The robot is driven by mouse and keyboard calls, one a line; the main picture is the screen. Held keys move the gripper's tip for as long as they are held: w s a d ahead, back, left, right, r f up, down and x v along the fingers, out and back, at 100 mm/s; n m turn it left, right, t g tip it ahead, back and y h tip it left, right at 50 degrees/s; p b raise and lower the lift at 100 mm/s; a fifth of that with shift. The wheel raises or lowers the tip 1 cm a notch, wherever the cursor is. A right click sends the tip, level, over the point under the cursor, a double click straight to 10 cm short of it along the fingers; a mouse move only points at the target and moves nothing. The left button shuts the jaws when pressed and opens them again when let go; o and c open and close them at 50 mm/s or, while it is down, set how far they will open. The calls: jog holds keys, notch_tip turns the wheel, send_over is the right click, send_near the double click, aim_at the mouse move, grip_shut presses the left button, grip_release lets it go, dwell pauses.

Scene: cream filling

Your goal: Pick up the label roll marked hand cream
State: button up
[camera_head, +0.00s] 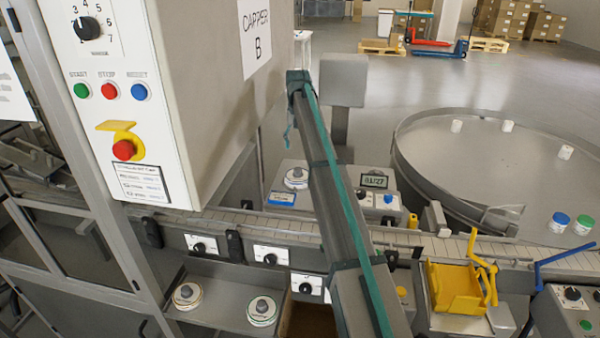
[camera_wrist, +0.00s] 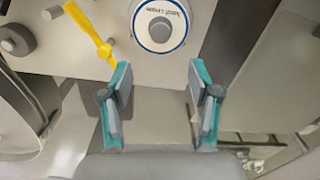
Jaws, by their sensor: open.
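The label roll (camera_wrist: 145,38) is a white disc with a blue rim and a grey hub, at the top of the wrist view. Its print appears upside down and seems to read hand cream. A white roll on a grey hub (camera_head: 295,185) on the grey unit behind the conveyor in the head view looks like the same one. My gripper (camera_wrist: 161,95) is open and empty, its two teal-backed fingers apart below the roll in the wrist view and not touching it. In the head view my arm reaches up over the conveyor, and I cannot make out the fingers.
A yellow lever (camera_wrist: 92,32) stands close left of the roll. Two other rolls, orange-rimmed (camera_head: 184,302) and green-rimmed (camera_head: 258,320), sit on a front shelf. The capper cabinet (camera_head: 205,90) rises left of my arm. A round table (camera_head: 450,160) stands at right, beyond the conveyor (camera_head: 500,247).

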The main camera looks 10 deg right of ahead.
jog(key=p, duration=0.1)
send_over(298, 168)
jog(key=f, duration=0.4)
jog(key=shift+s, duration=0.25)
jog(key=shift+w+f+p, duration=0.15)
jog(key=shift+f+p, duration=1.4)
jog(key=shift+f, duration=1.65)
grip_shut()
